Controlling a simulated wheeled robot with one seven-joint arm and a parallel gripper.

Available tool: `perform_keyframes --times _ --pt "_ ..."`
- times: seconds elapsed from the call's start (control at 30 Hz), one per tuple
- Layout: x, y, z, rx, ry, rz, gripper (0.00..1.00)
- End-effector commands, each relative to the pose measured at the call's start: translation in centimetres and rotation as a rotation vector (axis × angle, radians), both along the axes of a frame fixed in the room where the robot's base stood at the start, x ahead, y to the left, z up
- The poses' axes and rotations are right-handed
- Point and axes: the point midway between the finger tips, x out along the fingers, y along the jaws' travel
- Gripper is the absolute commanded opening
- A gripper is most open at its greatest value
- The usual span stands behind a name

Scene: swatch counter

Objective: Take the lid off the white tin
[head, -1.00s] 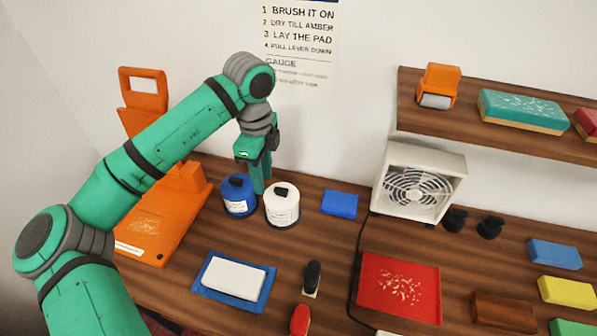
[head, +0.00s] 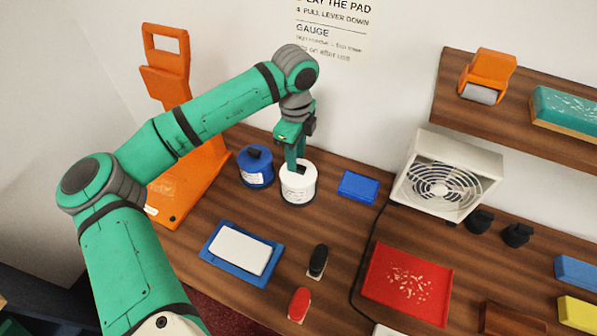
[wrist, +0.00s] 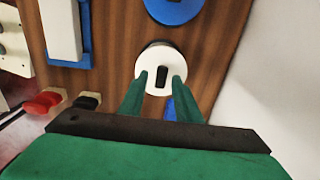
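The white tin (head: 298,190) stands upright on the wooden counter with its white lid on. The lid carries a small black knob, partly hidden by a finger in the head view; the knob (wrist: 162,77) shows whole in the wrist view. My gripper (head: 295,164) points down right above the lid. In the wrist view my gripper (wrist: 160,78) is open, one finger on each side of the knob, with white lid showing in the gaps. Whether the fingertips touch the lid cannot be told.
A blue tin (head: 256,172) with a black knob stands close left of the white tin. A blue block (head: 358,187) lies to the right, then a fan heater (head: 447,178). An orange press (head: 190,175) stands at left. A white pad on a blue tray (head: 207,254) lies in front.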

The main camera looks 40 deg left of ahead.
Motion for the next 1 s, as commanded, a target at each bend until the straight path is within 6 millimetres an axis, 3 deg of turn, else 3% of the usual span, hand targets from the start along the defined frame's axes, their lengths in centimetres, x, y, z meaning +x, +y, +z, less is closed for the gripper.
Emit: perform_keyframes --times 0.23,0.53,0.57,0.7,1.0 --pt "0.1 0.0 -3.2 0.001 0.001 -0.002 0.30" --pt "0.2 0.0 -3.7 0.001 -0.001 -0.002 0.30" --pt "0.2 0.0 -3.7 0.001 -0.001 -0.002 0.28" --pt "0.2 0.0 -3.7 0.001 -0.001 -0.002 0.00" --pt "0.2 0.0 -3.6 0.001 -0.001 -0.001 0.00"
